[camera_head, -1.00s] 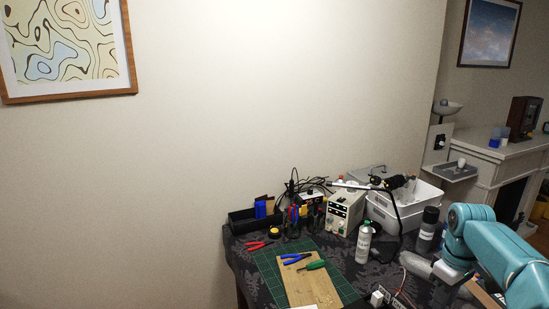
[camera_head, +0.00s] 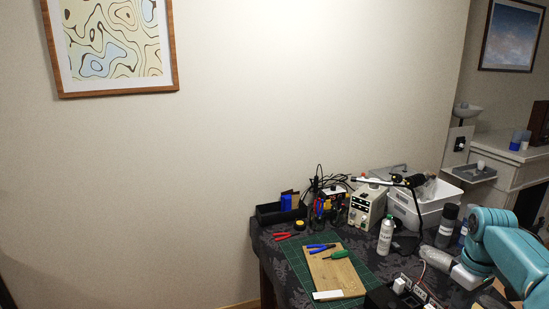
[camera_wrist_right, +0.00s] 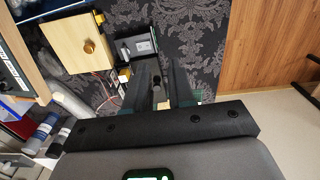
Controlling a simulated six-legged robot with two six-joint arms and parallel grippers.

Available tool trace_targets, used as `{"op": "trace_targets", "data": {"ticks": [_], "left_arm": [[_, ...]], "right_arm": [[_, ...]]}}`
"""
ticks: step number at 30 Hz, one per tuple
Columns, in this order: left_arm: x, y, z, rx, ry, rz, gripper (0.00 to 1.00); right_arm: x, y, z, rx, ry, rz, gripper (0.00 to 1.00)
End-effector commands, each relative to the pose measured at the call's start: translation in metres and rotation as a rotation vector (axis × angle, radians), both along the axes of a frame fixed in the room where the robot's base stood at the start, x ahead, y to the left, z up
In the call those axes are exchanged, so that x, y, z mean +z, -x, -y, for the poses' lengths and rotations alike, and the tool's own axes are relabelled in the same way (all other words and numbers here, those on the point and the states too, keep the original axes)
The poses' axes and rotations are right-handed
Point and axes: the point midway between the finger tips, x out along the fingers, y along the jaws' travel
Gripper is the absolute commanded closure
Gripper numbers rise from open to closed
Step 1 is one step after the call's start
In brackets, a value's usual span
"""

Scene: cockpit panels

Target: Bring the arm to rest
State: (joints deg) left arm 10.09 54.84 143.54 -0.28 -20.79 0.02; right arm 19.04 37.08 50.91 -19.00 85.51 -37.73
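My right arm, teal, comes in from the lower right in the head view and bends over the right side of the table (camera_head: 262,238). Its gripper cannot be made out there. In the right wrist view, the two dark fingers of my right gripper (camera_wrist_right: 164,82) stand apart with a gap between them. Nothing is seen held. The fingers are over the dark floral tablecloth (camera_wrist_right: 205,35), close to a black device (camera_wrist_right: 135,48); I cannot tell how high above it. My left gripper is not in view.
A wooden block with a brown knob (camera_wrist_right: 90,47) is beside the black device. A spray can (camera_head: 386,237), a bench power supply (camera_head: 366,207), white bins (camera_head: 425,212) and a cutting board (camera_head: 337,273) crowd the table. Left of the table is open space before the wall.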

Motion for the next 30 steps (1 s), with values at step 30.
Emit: {"op": "trace_targets", "data": {"ticks": [30], "left_arm": [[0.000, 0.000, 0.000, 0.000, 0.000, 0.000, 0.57]], "right_arm": [[-0.318, 0.158, -0.297, -0.354, -0.346, -0.021, 0.77]]}}
